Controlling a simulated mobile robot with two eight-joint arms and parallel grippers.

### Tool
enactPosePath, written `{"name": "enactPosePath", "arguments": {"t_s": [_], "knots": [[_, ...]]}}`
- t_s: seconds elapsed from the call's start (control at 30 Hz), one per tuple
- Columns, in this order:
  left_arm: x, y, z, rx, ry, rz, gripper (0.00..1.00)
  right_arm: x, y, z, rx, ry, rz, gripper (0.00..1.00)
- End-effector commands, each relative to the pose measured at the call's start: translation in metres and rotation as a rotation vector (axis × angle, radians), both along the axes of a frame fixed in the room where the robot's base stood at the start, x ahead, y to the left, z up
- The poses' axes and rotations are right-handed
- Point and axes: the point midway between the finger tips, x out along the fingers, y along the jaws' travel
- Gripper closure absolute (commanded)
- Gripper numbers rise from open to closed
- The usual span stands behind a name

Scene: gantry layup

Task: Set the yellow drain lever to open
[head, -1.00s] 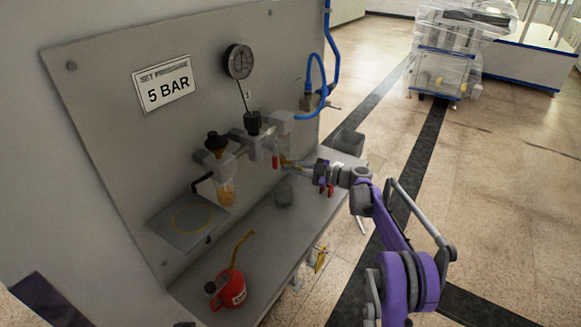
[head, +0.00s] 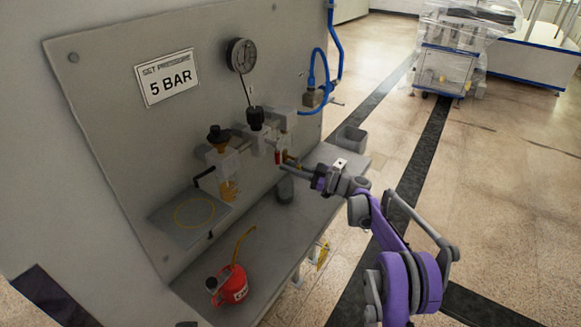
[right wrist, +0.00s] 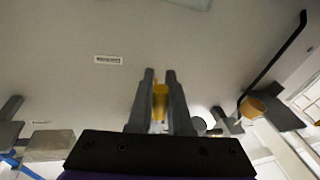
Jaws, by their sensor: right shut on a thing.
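The yellow drain lever (right wrist: 160,101) stands between the two fingers of my right gripper (right wrist: 160,84) in the right wrist view. The fingers are closed on its sides. In the head view, my right gripper (head: 285,168) reaches left to the underside of the air unit (head: 258,140) on the grey panel. A small yellow part (head: 290,159) shows just above the fingertips there; the lever's exact angle is too small to tell. My left gripper is not in view.
A red oil can (head: 231,285) stands on the grey bench (head: 265,262). A yellow bowl (head: 229,190) hangs left of the gripper. A blue hose (head: 317,75) loops above right. A grey bin (head: 350,138) stands beyond the bench.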

Motion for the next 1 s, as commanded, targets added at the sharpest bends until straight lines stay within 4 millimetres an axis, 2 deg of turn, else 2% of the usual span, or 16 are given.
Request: {"name": "enactPosePath", "arguments": {"t_s": [0.4,0.43,0.6,0.87,1.0], "knots": [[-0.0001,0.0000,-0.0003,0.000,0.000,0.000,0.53,-0.0004,0.0002,0.0002,0.007,0.009,0.001,1.00],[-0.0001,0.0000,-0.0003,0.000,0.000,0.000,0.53,-0.0005,0.0003,0.0001,0.007,0.009,0.001,0.81],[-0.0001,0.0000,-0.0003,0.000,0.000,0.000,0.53,-0.0004,0.0003,0.0000,0.007,0.008,0.001,0.53],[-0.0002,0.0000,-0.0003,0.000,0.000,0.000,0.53,-0.0005,-0.0001,-0.0001,0.005,0.008,0.001,0.53],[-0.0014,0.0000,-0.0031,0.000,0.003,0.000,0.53,-0.0039,-0.0092,-0.0022,0.006,0.009,0.000,0.53]]}}
